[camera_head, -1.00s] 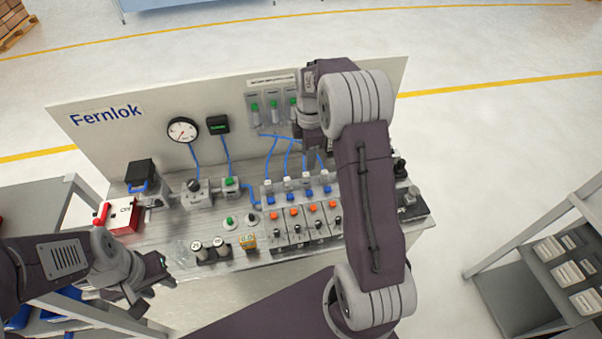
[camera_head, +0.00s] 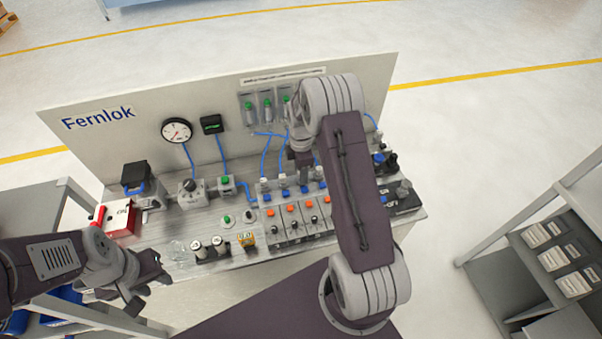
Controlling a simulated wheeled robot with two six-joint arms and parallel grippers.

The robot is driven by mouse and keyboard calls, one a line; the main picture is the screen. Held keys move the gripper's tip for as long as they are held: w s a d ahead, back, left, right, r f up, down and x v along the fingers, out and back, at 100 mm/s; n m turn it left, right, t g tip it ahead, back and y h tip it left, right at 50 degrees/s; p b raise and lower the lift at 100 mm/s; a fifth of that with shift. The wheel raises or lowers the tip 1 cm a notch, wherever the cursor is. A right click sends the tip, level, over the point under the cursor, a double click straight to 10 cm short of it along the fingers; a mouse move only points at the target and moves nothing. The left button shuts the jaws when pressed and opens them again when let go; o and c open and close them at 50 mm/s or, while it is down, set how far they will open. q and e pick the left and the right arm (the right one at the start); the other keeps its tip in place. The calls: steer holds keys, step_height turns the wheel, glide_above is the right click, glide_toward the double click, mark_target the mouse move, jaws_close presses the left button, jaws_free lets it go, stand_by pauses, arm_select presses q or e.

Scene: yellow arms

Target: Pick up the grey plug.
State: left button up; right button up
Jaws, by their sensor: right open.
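A small grey part (camera_head: 403,188), which may be the grey plug, sits at the dark holder on the right end of the bench; it is too small to be sure. My right arm reaches over the bench. Its wrist end (camera_head: 300,158) points down above the row of valves, left of that holder, and my own arm hides most of the gripper. The jaws are open, and I see nothing held. My left gripper (camera_head: 158,274) is off the front left edge of the bench, far from the holder. Its dark fingers are too small to judge.
The bench (camera_head: 185,262) carries a red-and-white box (camera_head: 118,218), knobs, two dark cylinders and a row of orange-topped valves (camera_head: 290,208). A white back panel (camera_head: 100,150) with a gauge stands behind. A shelf (camera_head: 490,270) is at the right.

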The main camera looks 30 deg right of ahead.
steer(key=shift+a+r, duration=0.1)
jaws_close()
steer(key=shift+r, duration=0.1)
steer(key=shift+r, duration=0.3)
steer(key=r, duration=0.2)
steer(key=s+r+b, duration=0.1)
steer(key=shift+d+r, duration=0.2)
steer(key=shift+r, duration=0.2)
steer(key=s+d+r+b, duration=0.2)
steer(key=s+r, duration=0.4)
steer(key=s, duration=0.4)
steer(key=shift+s+d+r, duration=0.2)
steer(key=shift+d, duration=0.05)
